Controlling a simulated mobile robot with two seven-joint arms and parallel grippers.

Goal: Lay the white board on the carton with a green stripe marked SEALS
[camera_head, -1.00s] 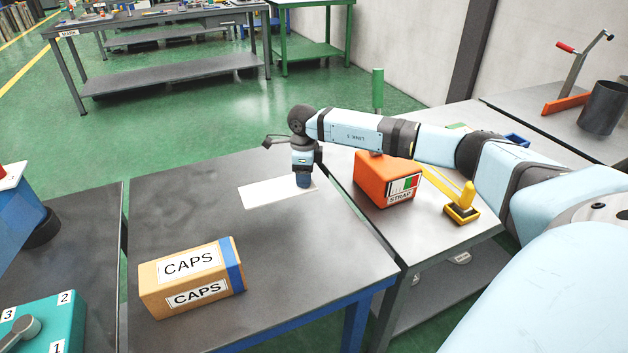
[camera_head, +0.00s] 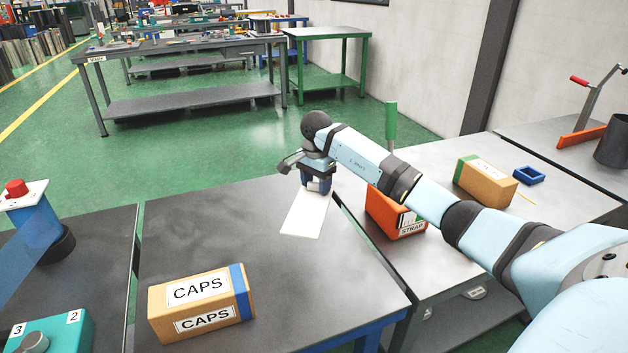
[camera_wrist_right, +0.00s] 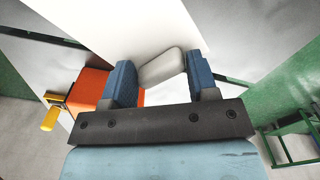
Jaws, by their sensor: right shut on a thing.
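My right gripper (camera_head: 318,186) is shut on the white board (camera_head: 305,217) near its far end. In the right wrist view, a pale grip block (camera_wrist_right: 162,66) sits between the two blue fingers (camera_wrist_right: 162,82), with the white board (camera_wrist_right: 130,22) beyond. The board shows over the dark table; its height above it is hard to tell. A tan carton (camera_head: 487,182) with a greenish stripe and a white label stands on the right-hand table; its lettering is too small to read. My left gripper is not in view.
A tan CAPS carton (camera_head: 202,305) with a blue stripe stands on the near dark table. An orange STRAP box (camera_head: 385,213) stands partly behind my right arm. A blue frame (camera_head: 528,175) lies beside the tan carton. A green post (camera_head: 391,122) rises behind my arm.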

